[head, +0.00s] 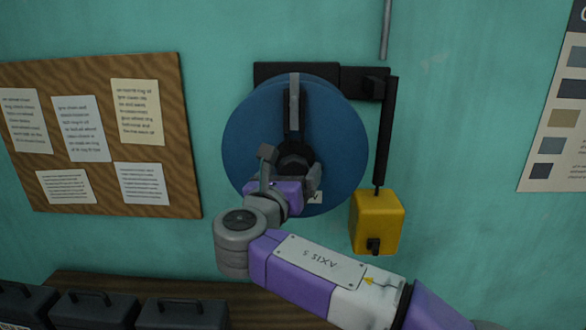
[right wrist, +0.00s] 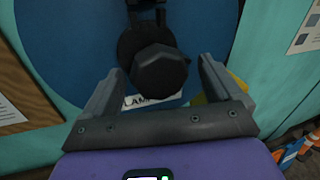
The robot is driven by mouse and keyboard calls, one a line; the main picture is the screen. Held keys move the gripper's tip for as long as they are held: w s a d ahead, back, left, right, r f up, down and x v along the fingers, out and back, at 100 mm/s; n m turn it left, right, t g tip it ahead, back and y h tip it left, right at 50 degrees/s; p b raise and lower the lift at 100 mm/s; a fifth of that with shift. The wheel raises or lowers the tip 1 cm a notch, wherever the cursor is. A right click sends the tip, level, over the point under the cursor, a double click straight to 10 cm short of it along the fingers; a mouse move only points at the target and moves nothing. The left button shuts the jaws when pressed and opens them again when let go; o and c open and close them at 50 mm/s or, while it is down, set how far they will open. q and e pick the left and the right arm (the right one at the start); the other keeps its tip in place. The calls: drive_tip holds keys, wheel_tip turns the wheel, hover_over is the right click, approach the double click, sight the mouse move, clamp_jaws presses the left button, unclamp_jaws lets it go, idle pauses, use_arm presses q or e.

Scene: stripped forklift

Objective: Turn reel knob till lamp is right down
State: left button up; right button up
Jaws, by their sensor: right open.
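The blue reel (head: 245,120) is mounted on the wall, with a dark knob (head: 293,155) at its centre. In the right wrist view the knob (right wrist: 155,68) is a faceted dark block ahead of my open right gripper (right wrist: 160,72), with its lower part close to the space between the fingertips. I cannot tell whether either finger touches it. In the head view the right gripper (head: 290,172) covers the lower part of the knob. A yellow box (head: 377,222), apparently the lamp, hangs below a dark vertical bar right of the reel. My left gripper is out of view.
A white label (right wrist: 152,101), partly hidden, reads "LAM". A cork board (head: 100,130) with papers is at left, and a colour chart (head: 560,110) at right. Dark cases (head: 90,308) stand on a wooden bench at lower left. The wall between lamp and chart is clear.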

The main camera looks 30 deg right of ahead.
drive_tip(key=shift+x, duration=1.15)
drive_tip(key=c, duration=1)
